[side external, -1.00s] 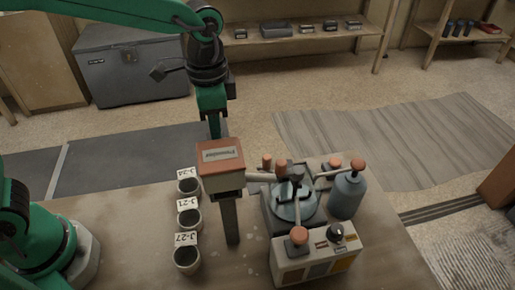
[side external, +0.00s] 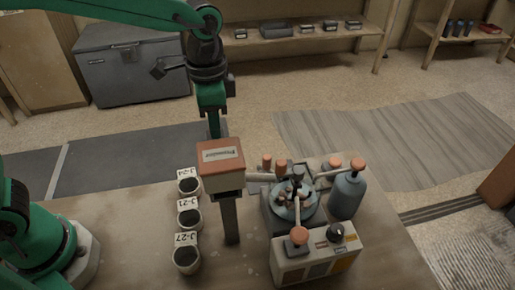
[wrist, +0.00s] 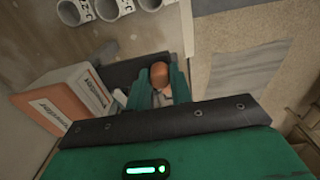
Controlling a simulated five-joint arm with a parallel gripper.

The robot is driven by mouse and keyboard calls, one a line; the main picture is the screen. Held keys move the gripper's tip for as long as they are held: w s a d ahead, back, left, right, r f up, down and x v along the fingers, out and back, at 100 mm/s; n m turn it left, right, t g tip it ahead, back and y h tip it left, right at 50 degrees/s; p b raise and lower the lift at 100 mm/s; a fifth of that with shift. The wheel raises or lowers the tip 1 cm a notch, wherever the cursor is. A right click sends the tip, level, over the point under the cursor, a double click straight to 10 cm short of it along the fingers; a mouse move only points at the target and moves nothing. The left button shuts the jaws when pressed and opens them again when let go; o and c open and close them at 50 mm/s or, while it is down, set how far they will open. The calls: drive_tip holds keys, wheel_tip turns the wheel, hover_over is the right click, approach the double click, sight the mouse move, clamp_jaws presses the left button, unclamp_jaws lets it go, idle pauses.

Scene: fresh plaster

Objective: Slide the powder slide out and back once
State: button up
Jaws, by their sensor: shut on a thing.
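The powder dispenser (side external: 220,160) is a box with an orange top and a label on an upright post, standing on the table. Its box also shows at the left of the wrist view (wrist: 65,100). My gripper (wrist: 158,84) is shut on a round orange-brown knob (wrist: 160,72), beside the dispenser. In the side view my arm comes down behind the dispenser, which hides my fingertips and the held knob. A pale bar (side external: 260,177) reaches right from the dispenser toward the round plate. How far the slide is out cannot be told.
Three labelled cups (side external: 188,220) stand left of the post. Right are the round plate (side external: 308,209) with brown pieces, a control box (side external: 315,255) and a grey-blue bottle (side external: 347,195) with an orange cap.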

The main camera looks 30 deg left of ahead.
drive_tip(key=shift+s+d, duration=1.1)
drive_tip(key=shift+d, duration=0.1)
drive_tip(key=o, duration=0.7)
drive_tip(key=shift+r, duration=0.1)
drive_tip(key=shift+r, duration=3.9)
drive_tip(key=shift+a, duration=0.1)
